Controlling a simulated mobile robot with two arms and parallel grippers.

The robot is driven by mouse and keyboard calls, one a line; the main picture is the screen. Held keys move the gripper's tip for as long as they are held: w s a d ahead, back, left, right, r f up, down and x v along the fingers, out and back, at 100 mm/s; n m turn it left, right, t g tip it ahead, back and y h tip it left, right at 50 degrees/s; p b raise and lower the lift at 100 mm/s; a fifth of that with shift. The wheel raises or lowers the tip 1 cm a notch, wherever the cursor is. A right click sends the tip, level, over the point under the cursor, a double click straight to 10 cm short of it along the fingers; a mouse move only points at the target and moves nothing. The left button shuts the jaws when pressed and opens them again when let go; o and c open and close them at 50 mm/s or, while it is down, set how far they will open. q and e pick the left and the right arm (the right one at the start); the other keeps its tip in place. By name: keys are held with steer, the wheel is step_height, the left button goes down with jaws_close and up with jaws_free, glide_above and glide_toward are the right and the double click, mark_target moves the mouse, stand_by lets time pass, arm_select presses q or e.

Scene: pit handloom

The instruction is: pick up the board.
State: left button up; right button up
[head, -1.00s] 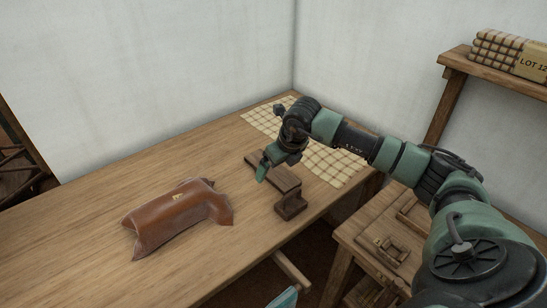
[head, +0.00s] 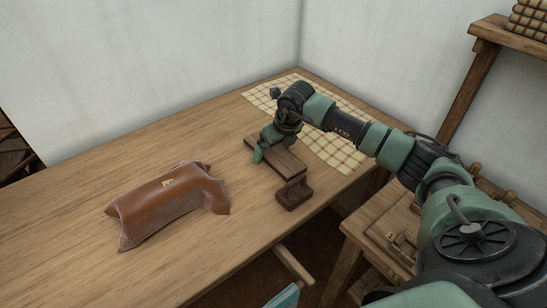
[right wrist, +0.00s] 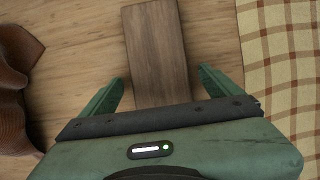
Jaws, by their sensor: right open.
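The board is a dark brown, flat, narrow wooden piece (head: 287,163) on the table, partly hidden by my right gripper in the head view. At its near end is a small dark wooden block (head: 294,194); I cannot tell whether the two are joined. My right gripper (head: 264,148) is over the board, pointing down, open and empty. In the right wrist view the board (right wrist: 155,45) runs up the picture between the two green fingers (right wrist: 160,88), with a gap on each side. Its near end is hidden behind the gripper body. My left gripper is out of view.
A brown leather bundle (head: 165,206) lies on the table (head: 60,220) to the left. A checked cloth (head: 335,148) lies close on the board's right. A lower wooden bench (head: 375,228) and a shelf (head: 497,30) stand at the right. The table's left part is clear.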

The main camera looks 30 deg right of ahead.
steer(key=c, duration=1.6)
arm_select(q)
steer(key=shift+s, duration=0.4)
arm_select(e)
steer(key=shift+r, duration=0.15)
steer(key=shift+c, duration=0.2)
